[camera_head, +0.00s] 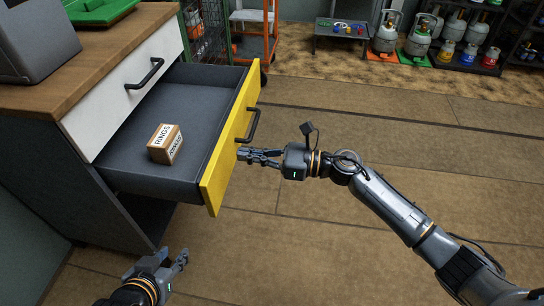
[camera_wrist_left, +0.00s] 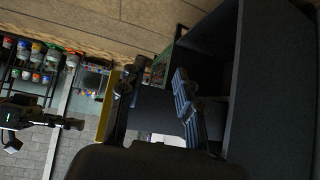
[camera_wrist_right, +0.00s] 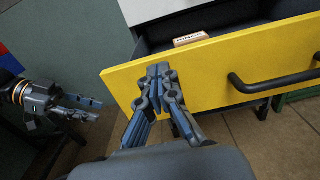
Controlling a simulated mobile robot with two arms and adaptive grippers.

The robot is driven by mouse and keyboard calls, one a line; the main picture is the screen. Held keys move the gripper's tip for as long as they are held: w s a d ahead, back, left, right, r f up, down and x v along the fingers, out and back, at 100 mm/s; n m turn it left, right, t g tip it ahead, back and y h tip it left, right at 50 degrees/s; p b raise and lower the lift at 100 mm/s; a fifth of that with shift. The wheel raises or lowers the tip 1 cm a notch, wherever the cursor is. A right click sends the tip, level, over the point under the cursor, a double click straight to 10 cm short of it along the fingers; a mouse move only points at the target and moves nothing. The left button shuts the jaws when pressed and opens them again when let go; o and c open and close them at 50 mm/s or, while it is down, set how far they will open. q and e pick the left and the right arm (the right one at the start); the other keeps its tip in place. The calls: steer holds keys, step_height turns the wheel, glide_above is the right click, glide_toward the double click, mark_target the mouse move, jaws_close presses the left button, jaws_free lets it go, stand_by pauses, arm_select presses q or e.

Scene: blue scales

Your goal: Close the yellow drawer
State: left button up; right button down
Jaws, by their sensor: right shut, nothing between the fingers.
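The yellow drawer (camera_head: 231,140) is pulled well out of the cabinet. Its grey inside shows, with a small box labelled "RINGS" (camera_head: 165,144) in it. The drawer's black handle (camera_head: 250,127) is on the yellow front. My right gripper (camera_head: 242,154) is shut and empty, its fingertips pointing at the yellow front below the handle. In the right wrist view its tips (camera_wrist_right: 160,72) overlap the yellow front (camera_wrist_right: 215,75), left of the handle (camera_wrist_right: 275,82); whether they touch cannot be told. My left gripper (camera_head: 183,260) is open and empty, low in front of the cabinet; its spread fingers show in the left wrist view (camera_wrist_left: 152,90).
The cabinet (camera_head: 60,150) has a wooden top and a shut white drawer (camera_head: 130,85) above the yellow one. A grey box (camera_head: 35,40) and a green tray (camera_head: 100,10) stand on top. Gas cylinders (camera_head: 420,35) stand far back. The floor (camera_head: 300,230) is clear.

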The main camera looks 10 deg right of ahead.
mark_target(221, 151)
steer(key=x, duration=0.3)
steer(key=shift+w+a, duration=0.1)
steer(key=shift+a, duration=0.25)
arm_select(q)
steer(key=shift+w+d+r, duration=0.1)
steer(key=shift+w+r, duration=0.1)
steer(key=shift+w, duration=0.1)
steer(key=shift+w+t, duration=0.1)
steer(key=shift+t, duration=0.2)
arm_select(e)
steer(key=shift+a, duration=0.15)
